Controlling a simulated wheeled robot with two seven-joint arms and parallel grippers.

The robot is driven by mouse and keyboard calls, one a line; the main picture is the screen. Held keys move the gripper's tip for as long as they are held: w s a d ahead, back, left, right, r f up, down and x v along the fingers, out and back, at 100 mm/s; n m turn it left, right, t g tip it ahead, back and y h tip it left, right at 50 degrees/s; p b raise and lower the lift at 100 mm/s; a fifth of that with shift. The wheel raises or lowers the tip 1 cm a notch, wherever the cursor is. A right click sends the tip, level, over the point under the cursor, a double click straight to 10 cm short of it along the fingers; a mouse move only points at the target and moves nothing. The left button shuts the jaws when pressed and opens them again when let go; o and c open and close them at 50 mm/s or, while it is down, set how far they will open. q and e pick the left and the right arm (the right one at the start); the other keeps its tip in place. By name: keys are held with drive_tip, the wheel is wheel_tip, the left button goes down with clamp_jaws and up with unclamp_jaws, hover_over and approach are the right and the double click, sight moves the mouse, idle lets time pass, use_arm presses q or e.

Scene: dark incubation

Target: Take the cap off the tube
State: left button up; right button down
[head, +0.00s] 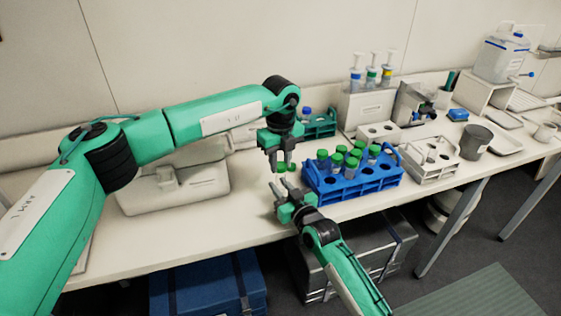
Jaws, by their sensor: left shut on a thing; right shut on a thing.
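My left gripper (286,164) points down in front of the blue rack, to the left of it, shut around a green cap (283,168). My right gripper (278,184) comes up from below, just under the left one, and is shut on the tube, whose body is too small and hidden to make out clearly. I cannot tell whether the cap still sits on the tube. Several other green-capped tubes (338,159) stand in the blue rack (355,187).
A white rack (432,167) and a dark grey cup (475,142) are right of the blue rack. A pipette stand (367,106) and a teal rack (321,128) are behind. A pale lidded box (175,190) is left. The front table strip left of the grippers is clear.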

sight(281, 165)
use_arm(q)
drive_tip(key=shift+r, duration=1.95)
use_arm(e)
drive_tip(key=c, duration=1.1)
unclamp_jaws()
use_arm(q)
drive_tip(key=shift+f, duration=0.1)
use_arm(e)
drive_tip(key=shift+s, duration=0.1)
